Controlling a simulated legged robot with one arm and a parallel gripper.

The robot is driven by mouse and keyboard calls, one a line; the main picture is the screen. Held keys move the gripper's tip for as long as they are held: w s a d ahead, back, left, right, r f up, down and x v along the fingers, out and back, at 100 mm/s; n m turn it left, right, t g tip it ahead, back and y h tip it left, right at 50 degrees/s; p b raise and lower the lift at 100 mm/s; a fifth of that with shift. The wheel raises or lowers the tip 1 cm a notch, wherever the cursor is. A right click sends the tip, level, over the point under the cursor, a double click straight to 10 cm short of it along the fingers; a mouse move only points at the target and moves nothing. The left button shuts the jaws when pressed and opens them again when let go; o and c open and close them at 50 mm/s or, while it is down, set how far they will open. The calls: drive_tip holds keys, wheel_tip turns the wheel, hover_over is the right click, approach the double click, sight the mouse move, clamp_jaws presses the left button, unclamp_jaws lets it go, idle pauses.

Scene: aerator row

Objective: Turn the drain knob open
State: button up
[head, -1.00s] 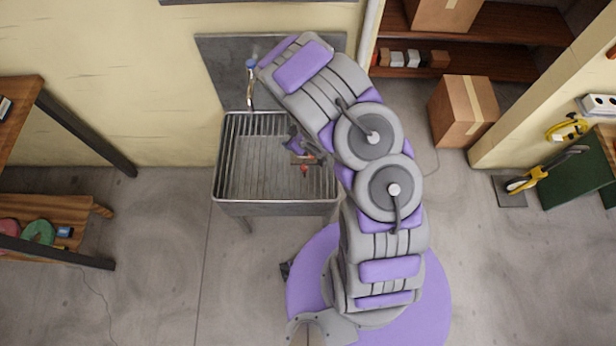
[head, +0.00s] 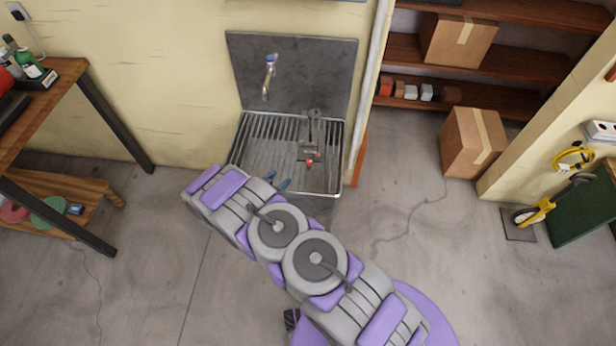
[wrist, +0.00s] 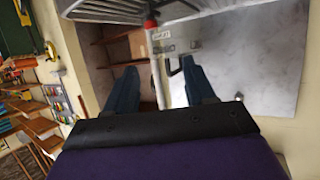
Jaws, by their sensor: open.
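A slatted metal sink (head: 262,135) stands against the wall. A dark grey fitting (head: 312,128) with a small red piece (head: 309,163) is at the right side of its basin. The red piece also shows at the top of the wrist view (wrist: 150,22), beside a pale labelled part. I cannot tell for sure which part is the drain knob. A tap with a blue top (head: 270,59) is on the grey back panel. My gripper (head: 278,183) is at the sink's front edge, left of the red piece. In the wrist view its two dark blue fingers (wrist: 160,85) are apart with nothing gripped.
A wooden bench (head: 62,75) with bottles stands at the left. Shelves and a cardboard box (head: 473,142) are at the right, with a yellow-handled tool (head: 535,211) further right.

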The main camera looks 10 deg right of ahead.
drive_tip(key=s, duration=0.1)
drive_tip(key=b, duration=0.3)
approach(308, 163)
drive_tip(key=shift+m, duration=0.3)
drive_tip(key=x, duration=0.8)
drive_tip(key=shift+w+d+f, duration=0.1)
drive_tip(key=shift+w+f, duration=0.05)
drive_tip(key=shift+w, duration=0.05)
drive_tip(key=shift+c, duration=0.2)
clamp_jaws()
drive_tip(key=p, duration=0.1)
drive_tip(key=n+p, duration=0.1)
drive_tip(key=shift+s+d+r+t+y+p, duration=0.15)
drive_tip(key=shift+d+r+t+y+p, duration=0.05)
drive_tip(key=shift+r+t+y+p, duration=0.1)
drive_tip(key=shift+d+f+n+t+y+p, duration=0.1)
drive_tip(key=shift+n+t+y+p, duration=0.4)
drive_tip(key=shift+n+y+p, duration=0.35)
drive_tip(key=shift+f, duration=0.1)
